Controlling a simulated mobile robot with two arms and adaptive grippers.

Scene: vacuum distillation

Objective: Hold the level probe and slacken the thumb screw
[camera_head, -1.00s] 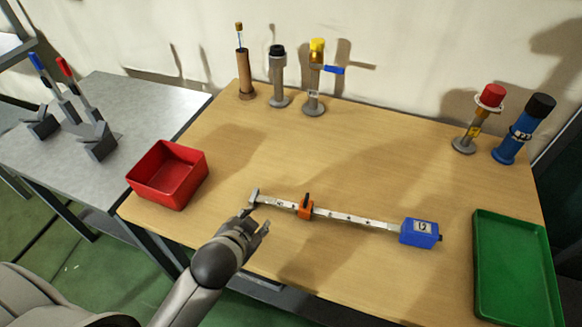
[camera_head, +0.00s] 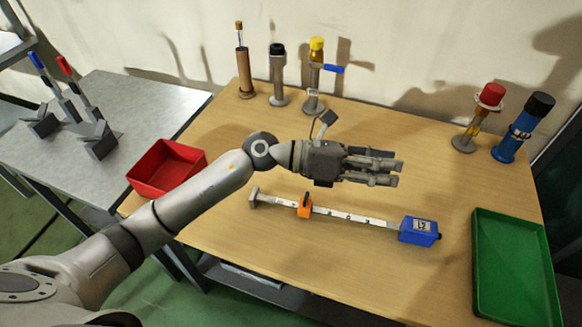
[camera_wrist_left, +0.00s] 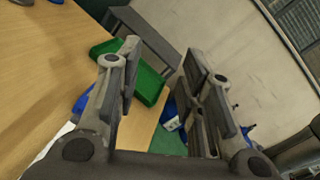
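The level probe is a thin pale ruler-like bar (camera_head: 350,216) lying on the wooden table. A blue box (camera_head: 419,231) with a white label sits at its right end and a grey cross-piece (camera_head: 254,197) at its left end. An orange slider (camera_head: 305,206) sits on the bar. A small dark piece on the slider may be the thumb screw, but it is too small to be sure. My left gripper (camera_head: 397,169) is in the air above the table, behind the bar in the picture, fingers pointing right. In the wrist view its fingers (camera_wrist_left: 165,75) are apart with nothing between them.
A red bin (camera_head: 168,168) stands at the left edge and a green tray (camera_head: 512,218) at the right. Several upright cylinders, such as a yellow-topped one (camera_head: 316,51) and a blue one (camera_head: 522,128), line the back. The wood before the bar is clear.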

